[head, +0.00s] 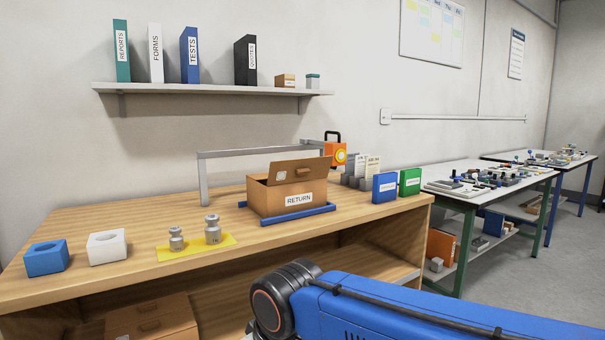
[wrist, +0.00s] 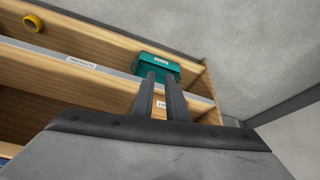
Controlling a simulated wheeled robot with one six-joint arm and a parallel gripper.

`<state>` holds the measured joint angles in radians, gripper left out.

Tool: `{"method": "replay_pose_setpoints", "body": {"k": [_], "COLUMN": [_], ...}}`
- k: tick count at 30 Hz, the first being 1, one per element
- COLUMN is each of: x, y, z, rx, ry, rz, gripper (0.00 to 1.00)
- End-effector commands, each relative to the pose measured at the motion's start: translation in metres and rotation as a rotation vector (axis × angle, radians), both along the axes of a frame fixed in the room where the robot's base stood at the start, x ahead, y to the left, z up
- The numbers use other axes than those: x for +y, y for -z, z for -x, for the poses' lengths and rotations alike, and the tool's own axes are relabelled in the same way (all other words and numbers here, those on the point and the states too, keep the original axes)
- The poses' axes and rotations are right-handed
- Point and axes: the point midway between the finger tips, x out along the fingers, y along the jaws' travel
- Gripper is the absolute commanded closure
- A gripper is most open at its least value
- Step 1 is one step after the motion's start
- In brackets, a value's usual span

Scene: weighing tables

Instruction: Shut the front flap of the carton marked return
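The carton marked RETURN (head: 287,198) stands on the wooden bench in the head view, inside a blue frame (head: 298,215). Its front flap (head: 302,171) is raised and tilts up from the top front edge. The flap has a dark hand slot and a small pale sticker. A dark opening shows at the top left of the carton, but its inside is hidden. My gripper (wrist: 159,75) shows in the wrist view, its two dark fingers apart with nothing between them. The carton is not in the wrist view, and the gripper is not in the head view.
Weights on a yellow mat (head: 217,250), a blue block (head: 46,258) and a white block (head: 106,247) are left of the carton. Blue and green boxes (head: 410,181) stand right, and a grey rail (head: 203,182) behind. A teal box (wrist: 156,66) sits on shelving in the wrist view.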

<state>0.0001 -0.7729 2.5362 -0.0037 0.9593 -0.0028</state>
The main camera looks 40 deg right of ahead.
Motion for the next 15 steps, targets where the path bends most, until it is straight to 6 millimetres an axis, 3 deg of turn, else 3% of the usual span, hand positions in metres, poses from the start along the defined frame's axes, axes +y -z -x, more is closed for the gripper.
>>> {"method": "replay_pose_setpoints", "body": {"k": [5,15], "x": [-0.023,-0.130], "y": [-0.009,-0.058], "z": [-0.033,-0.139], "rx": [-0.080,-0.374], "ry": [0.011,-0.006], "rz": [0.060,0.373], "gripper": [1.00,1.00]}}
